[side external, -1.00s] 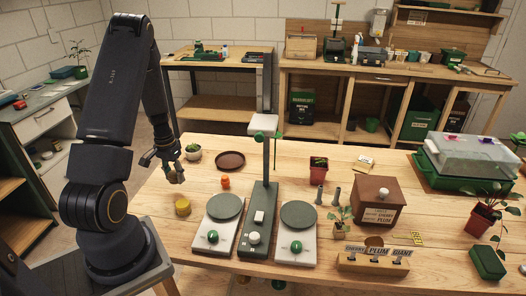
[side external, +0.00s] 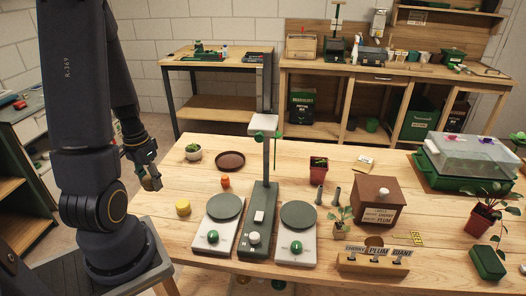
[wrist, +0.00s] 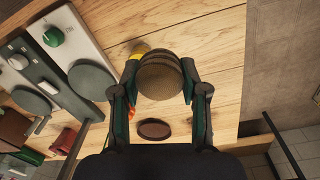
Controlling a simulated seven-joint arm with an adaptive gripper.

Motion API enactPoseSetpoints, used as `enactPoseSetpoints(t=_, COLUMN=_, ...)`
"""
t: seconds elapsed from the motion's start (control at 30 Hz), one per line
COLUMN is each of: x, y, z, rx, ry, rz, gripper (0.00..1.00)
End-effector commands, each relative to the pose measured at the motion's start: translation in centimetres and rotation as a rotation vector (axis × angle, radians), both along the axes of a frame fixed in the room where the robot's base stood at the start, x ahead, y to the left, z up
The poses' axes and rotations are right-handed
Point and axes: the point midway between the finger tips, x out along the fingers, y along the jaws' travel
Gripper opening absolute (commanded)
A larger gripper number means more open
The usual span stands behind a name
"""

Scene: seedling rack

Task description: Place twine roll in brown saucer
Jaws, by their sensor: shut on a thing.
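The twine roll (wrist: 160,78), a brown ribbed cylinder, is between my gripper's fingers (wrist: 160,88) in the wrist view. My gripper (side external: 150,180) is shut on it and holds it above the table's left edge in the side view, where the roll (side external: 153,183) is small and partly hidden by the fingers. The brown saucer (side external: 230,160) is a shallow round dish lying empty on the table, to the right of and behind my gripper. The saucer also shows in the wrist view (wrist: 154,129), below the roll and apart from it.
A yellow round thing (side external: 183,208) and a small orange stack (side external: 225,182) stand near the saucer. The balance (side external: 258,220) with a tall column stands to the right. Table around the saucer is mostly clear.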

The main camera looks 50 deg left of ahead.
Motion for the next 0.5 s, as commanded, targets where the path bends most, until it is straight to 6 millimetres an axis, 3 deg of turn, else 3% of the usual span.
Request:
enactPoseSetpoints(t=0.23, x=0.1, y=-0.3, z=0.3, rx=0.003, ry=-0.001, rz=0.071, gripper=0.10)
enactPoseSetpoints(t=0.37, x=1.6, y=1.8, z=1.4, rx=0.006, ry=-0.002, rz=0.137, gripper=0.10)
enactPoseSetpoints(t=0.5, x=4.4, y=5.3, z=2.8, rx=0.006, ry=-0.001, rz=0.199, gripper=0.10)
